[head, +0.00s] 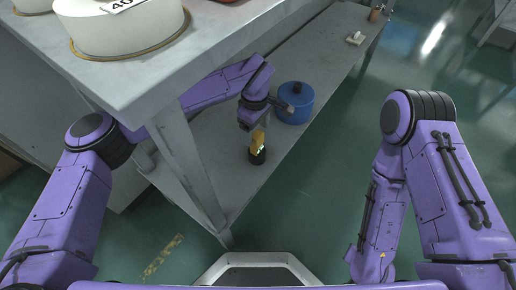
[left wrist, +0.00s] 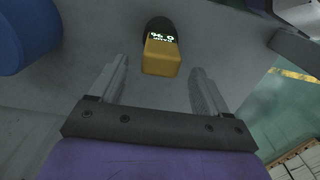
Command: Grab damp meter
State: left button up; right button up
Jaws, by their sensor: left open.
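The damp meter (head: 258,145) is a small yellow device with a black end and a lit display, on the lower shelf (head: 230,180) of the grey bench. In the left wrist view the damp meter (left wrist: 161,52) is ahead of the jaws, its display lit at the black end. My left gripper (head: 252,122) reaches in under the tabletop, right by the meter. In the left wrist view the left gripper (left wrist: 158,68) is open, its fingers apart on either side of the meter's near end. Contact cannot be told. My right arm shows at the right, but its gripper does not.
A blue lidded pot (head: 295,103) stands on the shelf close to my left gripper; it also shows in the left wrist view (left wrist: 25,35). The tabletop (head: 150,75) overhangs my left arm, and a bench leg (head: 185,150) stands near it. The green floor on the right is open.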

aim_at(257, 144)
pick_arm(q)
jog(key=f+b, duration=0.1)
jog(key=f, duration=0.2)
jog(key=f+b, duration=0.2)
jog(key=f, duration=0.2)
jog(key=shift+s+d, duration=0.2)
jog(key=shift+f, duration=0.35)
jog(key=c, duration=1.1)
jog(key=shift+r, duration=0.1)
